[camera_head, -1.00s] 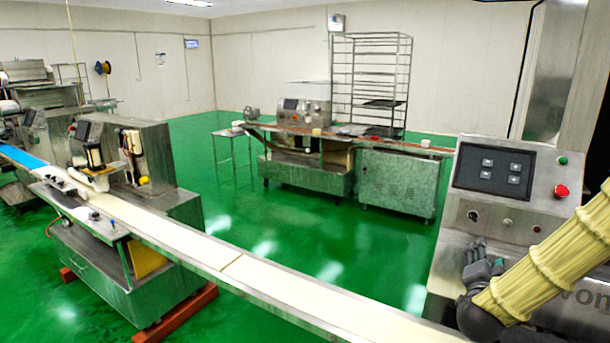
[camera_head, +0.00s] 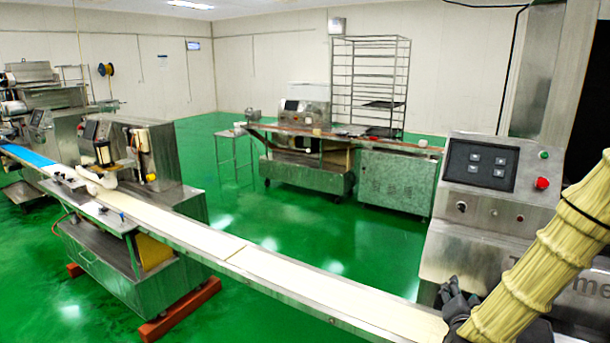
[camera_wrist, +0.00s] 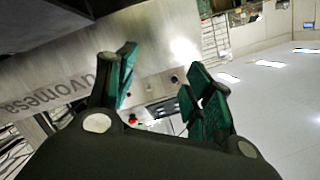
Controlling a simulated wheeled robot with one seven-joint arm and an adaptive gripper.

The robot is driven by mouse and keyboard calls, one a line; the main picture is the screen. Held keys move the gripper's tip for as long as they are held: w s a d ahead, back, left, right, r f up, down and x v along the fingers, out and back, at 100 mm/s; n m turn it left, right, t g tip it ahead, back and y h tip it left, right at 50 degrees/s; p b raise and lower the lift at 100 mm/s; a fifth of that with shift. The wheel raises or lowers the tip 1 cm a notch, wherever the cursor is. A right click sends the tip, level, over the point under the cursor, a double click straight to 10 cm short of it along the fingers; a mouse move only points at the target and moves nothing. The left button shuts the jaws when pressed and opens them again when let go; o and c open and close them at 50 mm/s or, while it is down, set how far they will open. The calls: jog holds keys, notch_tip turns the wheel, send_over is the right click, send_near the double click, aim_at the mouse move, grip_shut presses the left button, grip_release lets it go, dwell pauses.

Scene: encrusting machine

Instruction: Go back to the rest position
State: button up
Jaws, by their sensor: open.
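My gripper (camera_head: 458,297) is at the lower right of the head view, in front of the lower part of the steel machine with the control panel (camera_head: 483,166). My arm in its yellow ribbed sleeve comes in from the right edge. In the wrist view my gripper (camera_wrist: 160,90) has its two green-padded fingers apart, with nothing between them. The machine's steel face with lettering (camera_wrist: 60,92) shows behind the fingers, tilted in the picture. A red button (camera_wrist: 132,118) shows between the fingers.
A long conveyor (camera_head: 225,245) runs from the left to the machine at the lower right, just below my gripper. A second machine line (camera_head: 310,165) and a tall rack (camera_head: 370,80) stand at the back. Green floor (camera_head: 300,225) lies open between them.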

jog(key=s+a+f+n+g+y, duration=0.2)
jog(key=s+a+f, duration=0.25)
jog(key=f, duration=0.35)
jog(key=s+a+f+n+g+y, duration=0.1)
jog(key=s+a+f+n+g, duration=0.15)
jog(key=s+f, duration=0.5)
jog(key=s+a+f+n+g+y, duration=0.2)
jog(key=s+a+f, duration=0.2)
jog(key=f, duration=0.5)
jog(key=s+a+f+n+g, duration=0.1)
jog(key=s+a+f+g, duration=0.1)
jog(key=s, duration=0.6)
jog(key=s+a+f+n+g, duration=0.2)
jog(key=s+f, duration=0.3)
jog(key=s, duration=0.3)
jog(key=s+a+f+n+g+y, duration=0.1)
jog(key=s+f+g, duration=0.2)
jog(key=s, duration=0.5)
jog(key=shift+s+a+f+n, duration=0.2)
jog(key=shift+a+f+n, duration=0.2)
jog(key=shift+f, duration=0.2)
